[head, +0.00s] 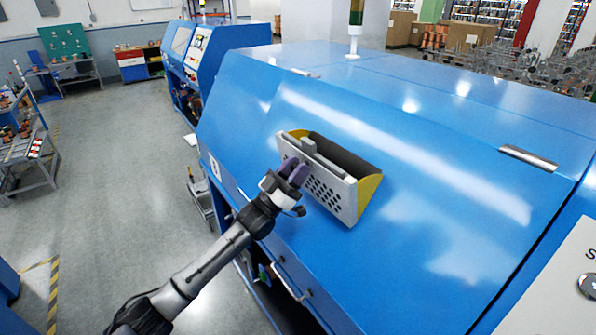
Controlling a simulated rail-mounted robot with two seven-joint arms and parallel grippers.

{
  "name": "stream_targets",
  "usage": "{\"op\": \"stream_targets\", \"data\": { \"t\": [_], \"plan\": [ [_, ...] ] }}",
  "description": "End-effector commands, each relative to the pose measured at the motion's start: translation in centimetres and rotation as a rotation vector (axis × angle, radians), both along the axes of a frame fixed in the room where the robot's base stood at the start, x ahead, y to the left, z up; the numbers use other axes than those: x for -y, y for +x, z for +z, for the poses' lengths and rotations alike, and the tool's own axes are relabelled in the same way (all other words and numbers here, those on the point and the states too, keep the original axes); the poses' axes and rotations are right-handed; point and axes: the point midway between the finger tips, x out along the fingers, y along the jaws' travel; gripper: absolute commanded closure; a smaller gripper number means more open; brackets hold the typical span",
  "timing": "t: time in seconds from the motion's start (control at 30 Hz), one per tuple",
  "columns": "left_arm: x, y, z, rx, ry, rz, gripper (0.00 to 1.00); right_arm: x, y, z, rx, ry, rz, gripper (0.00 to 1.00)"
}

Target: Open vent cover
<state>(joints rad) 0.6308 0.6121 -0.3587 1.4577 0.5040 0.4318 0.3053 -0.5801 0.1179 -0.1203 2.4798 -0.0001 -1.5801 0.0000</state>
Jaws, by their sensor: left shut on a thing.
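The vent cover (330,193) is a light grey perforated panel on the sloping blue face of the machine (400,190). It is tilted out at its top, with a dark opening (338,152) behind it and a yellow side piece (368,190) showing at its right end. My left gripper (292,172) is at the left part of the cover, shut on its upper edge or handle; the fingers partly hide the exact contact. My right gripper is not in view.
Another blue machine (205,50) stands behind at the left. The grey floor (125,180) at the left is mostly clear. A rack with parts (25,145) stands at the far left.

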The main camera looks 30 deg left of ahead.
Motion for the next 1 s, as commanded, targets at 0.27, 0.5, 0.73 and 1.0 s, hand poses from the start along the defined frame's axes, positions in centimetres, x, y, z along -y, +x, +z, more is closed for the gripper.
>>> {"op": "stream_targets", "data": {
  "t": [0.27, 0.5, 0.73, 1.0],
  "plan": [
    [-0.06, -0.13, -0.08, 0.011, -0.004, 0.000, 1.00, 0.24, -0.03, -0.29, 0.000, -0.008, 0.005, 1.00],
    [-0.05, -0.12, -0.08, 0.010, -0.004, 0.000, 1.00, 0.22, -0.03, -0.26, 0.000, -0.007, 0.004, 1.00],
    [-0.04, -0.12, -0.09, 0.010, -0.004, 0.000, 0.49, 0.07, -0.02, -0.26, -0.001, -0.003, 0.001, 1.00],
    [-0.05, -0.11, -0.10, 0.010, -0.004, 0.000, 0.43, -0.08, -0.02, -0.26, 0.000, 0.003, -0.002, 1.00]
  ]
}}
